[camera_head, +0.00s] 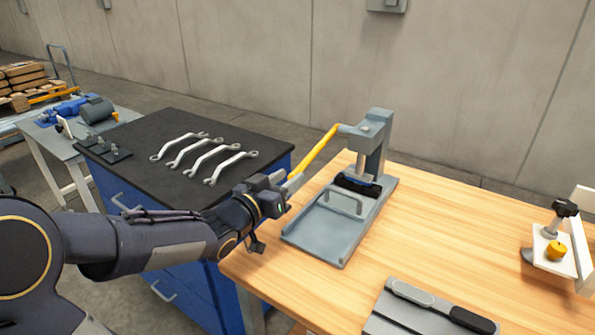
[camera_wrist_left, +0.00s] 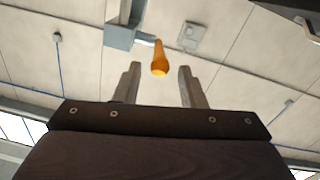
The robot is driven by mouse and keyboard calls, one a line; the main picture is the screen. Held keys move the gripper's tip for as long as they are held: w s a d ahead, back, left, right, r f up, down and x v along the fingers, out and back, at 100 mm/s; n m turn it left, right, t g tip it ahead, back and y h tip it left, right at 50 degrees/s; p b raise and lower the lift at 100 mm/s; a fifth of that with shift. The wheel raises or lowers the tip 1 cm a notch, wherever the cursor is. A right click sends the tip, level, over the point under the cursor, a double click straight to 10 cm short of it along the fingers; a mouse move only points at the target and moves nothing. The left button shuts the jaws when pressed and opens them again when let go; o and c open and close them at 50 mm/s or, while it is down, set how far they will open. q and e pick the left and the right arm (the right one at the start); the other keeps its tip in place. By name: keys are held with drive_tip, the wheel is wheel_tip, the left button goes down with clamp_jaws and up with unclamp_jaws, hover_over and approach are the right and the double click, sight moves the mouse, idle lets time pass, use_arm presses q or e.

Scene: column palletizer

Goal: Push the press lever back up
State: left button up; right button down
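The press (camera_head: 368,150) is a grey column on a grey base on the wooden table. Its yellow lever (camera_head: 318,150) slants down to the left from the head. My left gripper (camera_head: 291,187) is at the lever's lower end. In the left wrist view, the fingers (camera_wrist_left: 159,80) are apart, and the orange-yellow lever end (camera_wrist_left: 160,58) shows between their tips. I cannot tell whether they touch it. The press head (camera_wrist_left: 122,37) is above. My right gripper is not in view.
A tool in a grey holder (camera_head: 395,313) lies at the front of the wooden table (camera_head: 440,230). A white fixture (camera_head: 550,250) stands at right. Several wrenches (camera_head: 200,157) lie on the black-topped cabinet (camera_head: 172,122).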

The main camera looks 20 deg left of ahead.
sight(300, 165)
use_arm(q)
drive_tip(key=w, duration=0.2)
drive_tip(key=w+d, duration=0.1)
drive_tip(key=w, duration=0.2)
drive_tip(key=shift+w, duration=0.2)
clamp_jaws()
